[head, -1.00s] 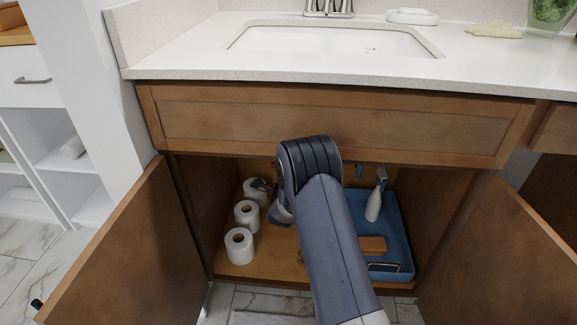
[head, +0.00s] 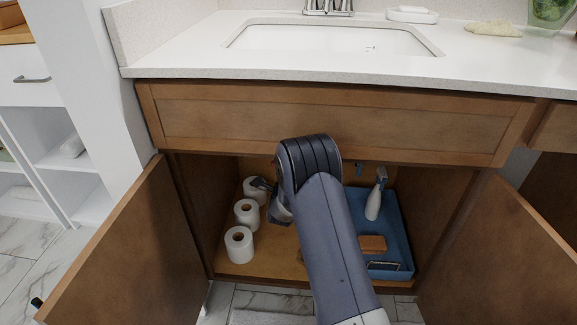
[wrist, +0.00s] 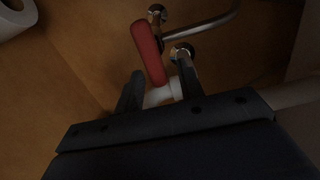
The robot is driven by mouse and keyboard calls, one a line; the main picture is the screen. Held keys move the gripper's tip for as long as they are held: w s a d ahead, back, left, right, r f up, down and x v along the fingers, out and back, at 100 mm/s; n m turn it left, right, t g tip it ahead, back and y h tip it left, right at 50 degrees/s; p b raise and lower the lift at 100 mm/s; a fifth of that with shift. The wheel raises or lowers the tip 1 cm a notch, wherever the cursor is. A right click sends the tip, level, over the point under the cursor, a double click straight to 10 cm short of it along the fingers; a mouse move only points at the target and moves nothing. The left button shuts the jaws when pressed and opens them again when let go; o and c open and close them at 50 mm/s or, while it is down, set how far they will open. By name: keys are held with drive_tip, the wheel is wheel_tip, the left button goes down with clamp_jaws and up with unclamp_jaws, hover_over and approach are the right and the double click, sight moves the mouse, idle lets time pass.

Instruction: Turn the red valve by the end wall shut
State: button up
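The red valve handle (wrist: 149,52) shows in the wrist view as a long lever, tilted, with its lower end by a white fitting (wrist: 160,95). My gripper (wrist: 160,76) is open, with its two dark fingers apart. The lower end of the red handle and the white fitting show between the fingers in the picture; I cannot tell whether a finger touches them. In the head view my gripper (head: 262,185) is inside the cabinet, mostly behind my arm, and the red handle is hidden.
Metal pipe fittings (wrist: 182,54) sit close to the handle. Several toilet rolls (head: 239,244) stand on the cabinet floor at left. A blue tray (head: 407,262) with a spray bottle (head: 374,204) is at right. Open doors (head: 125,255) flank the opening; the counter (head: 180,60) is above.

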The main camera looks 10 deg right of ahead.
drive_tip(key=shift+s, duration=0.1)
drive_tip(key=p+v, duration=0.3)
drive_tip(key=v, duration=0.7)
drive_tip(key=shift+s+a, duration=0.15)
drive_tip(key=shift+s, duration=0.15)
drive_tip(key=b+x, duration=0.3)
drive_tip(key=x, duration=0.8)
drive_tip(key=shift+s, duration=0.1)
drive_tip(key=shift+s, duration=0.1)
